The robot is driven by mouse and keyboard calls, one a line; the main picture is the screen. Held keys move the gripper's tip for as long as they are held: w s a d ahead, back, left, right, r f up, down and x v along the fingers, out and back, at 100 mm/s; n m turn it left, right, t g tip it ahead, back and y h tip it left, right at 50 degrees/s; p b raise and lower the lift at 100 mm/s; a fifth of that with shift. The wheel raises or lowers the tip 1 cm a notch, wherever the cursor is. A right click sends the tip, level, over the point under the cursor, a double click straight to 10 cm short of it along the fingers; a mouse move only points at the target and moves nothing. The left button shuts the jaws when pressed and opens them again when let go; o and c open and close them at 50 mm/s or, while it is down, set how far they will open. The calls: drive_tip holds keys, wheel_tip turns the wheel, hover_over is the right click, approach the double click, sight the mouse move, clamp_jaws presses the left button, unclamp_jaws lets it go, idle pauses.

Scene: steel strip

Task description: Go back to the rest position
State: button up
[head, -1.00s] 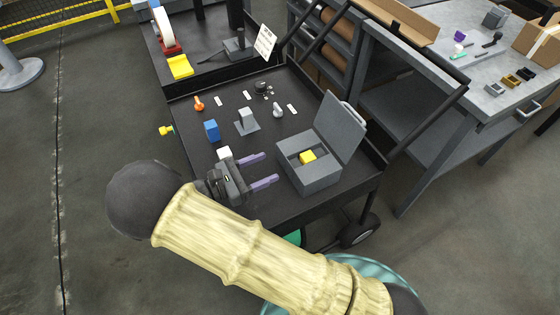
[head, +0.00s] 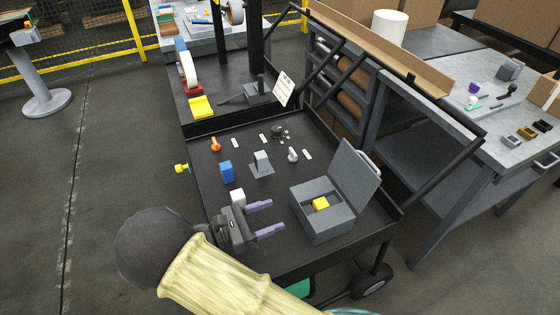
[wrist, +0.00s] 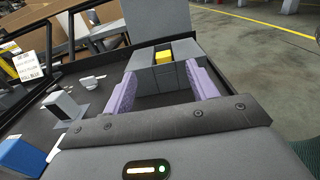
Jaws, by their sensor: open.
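My gripper (head: 262,217) is open and empty, with two purple fingers spread apart above the front of the black cart top (head: 270,260). It points right toward a grey box (head: 325,222) with its lid (head: 353,178) standing open. A yellow block (head: 320,203) sits inside the box. The wrist view shows the fingers (wrist: 160,90) on either side, with the box and the yellow block (wrist: 163,57) beyond them. A white block (head: 238,196) is close beside the gripper, partly hidden by it.
A blue block (head: 227,172), a grey block on a stand (head: 262,162), an orange piece (head: 215,144) and a grey knob (head: 292,154) stand on the cart. A yellow block (head: 201,106) is on the rear deck. A grey workbench (head: 470,120) is at right.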

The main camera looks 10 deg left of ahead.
drive_tip(key=d+r+m+g+y+p, duration=0.2)
drive_tip(key=d+m+g+y, duration=0.1)
drive_tip(key=d+m+g, duration=0.4)
drive_tip(key=d+r+m+g+y+p, duration=0.3)
drive_tip(key=d+m+g+y, duration=0.1)
drive_tip(key=d, duration=0.6)
drive_tip(key=s+d+r+m+t+y+p, duration=0.1)
drive_tip(key=d+r+m+y+p, duration=0.1)
drive_tip(key=d+r+m+y, duration=0.2)
drive_tip(key=s+d+r+m+t+y+p, duration=0.2)
drive_tip(key=d+r+m+y+p, duration=0.1)
drive_tip(key=r+m, duration=0.4)
drive_tip(key=d+m+y, duration=0.1)
drive_tip(key=d+m, duration=0.1)
drive_tip(key=shift+s+d+r+m+t, duration=0.25)
drive_tip(key=shift+s+d+m+t, duration=0.05)
drive_tip(key=shift+d+m, duration=0.1)
